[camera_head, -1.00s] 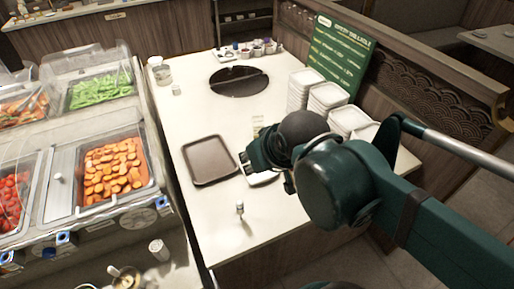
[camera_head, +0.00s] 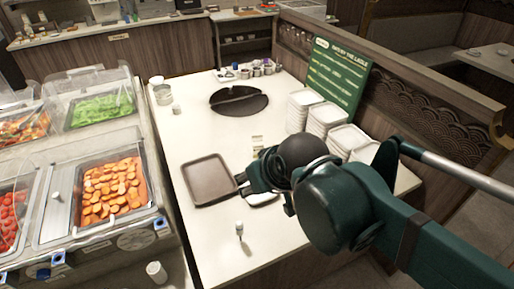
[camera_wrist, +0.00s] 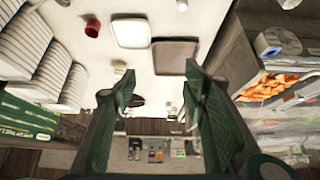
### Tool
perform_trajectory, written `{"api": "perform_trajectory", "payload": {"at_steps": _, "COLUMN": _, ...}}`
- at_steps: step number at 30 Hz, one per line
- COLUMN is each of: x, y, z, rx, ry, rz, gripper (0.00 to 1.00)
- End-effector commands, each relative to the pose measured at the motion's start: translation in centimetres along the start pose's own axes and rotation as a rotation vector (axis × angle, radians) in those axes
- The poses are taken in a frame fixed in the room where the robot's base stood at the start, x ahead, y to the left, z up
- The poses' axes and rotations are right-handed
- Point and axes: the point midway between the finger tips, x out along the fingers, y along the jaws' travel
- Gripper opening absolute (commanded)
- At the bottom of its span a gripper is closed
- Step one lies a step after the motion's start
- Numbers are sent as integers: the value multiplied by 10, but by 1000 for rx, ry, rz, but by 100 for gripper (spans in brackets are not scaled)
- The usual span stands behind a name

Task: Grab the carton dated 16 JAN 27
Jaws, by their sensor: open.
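My gripper (camera_head: 242,184) is over the pale counter, beside the right edge of the brown tray. In the wrist view my gripper (camera_wrist: 160,88) shows two dark green fingers spread wide apart with nothing between them. I cannot make out a carton or a printed date in either view. Several small items (camera_wrist: 155,155) stand on a far counter low in the wrist view, too small to identify.
A brown tray (camera_head: 190,171) and a white tray (camera_head: 262,199) lie near the gripper. White plate stacks (camera_head: 325,118) and a green sign (camera_head: 338,72) stand right. A small shaker (camera_head: 239,230) stands in front. Food wells (camera_head: 115,185) are left. A dark round inset (camera_head: 239,101) lies behind.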

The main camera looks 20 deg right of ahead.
Motion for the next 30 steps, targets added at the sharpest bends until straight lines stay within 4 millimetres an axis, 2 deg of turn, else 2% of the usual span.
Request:
{"api": "perform_trajectory", "payload": {"at_steps": 17, "x": 1, "y": 2, "z": -6, "rx": 19, "ry": -8, "rz": 4, "gripper": 52}}
{"api": "perform_trajectory", "payload": {"at_steps": 23, "x": 4, "y": 7, "z": -22, "rx": 76, "ry": -32, "rz": 19, "gripper": 52}}
{"api": "perform_trajectory", "payload": {"at_steps": 30, "x": 14, "y": 16, "z": -50, "rx": 183, "ry": -74, "rz": 50, "gripper": 52}}
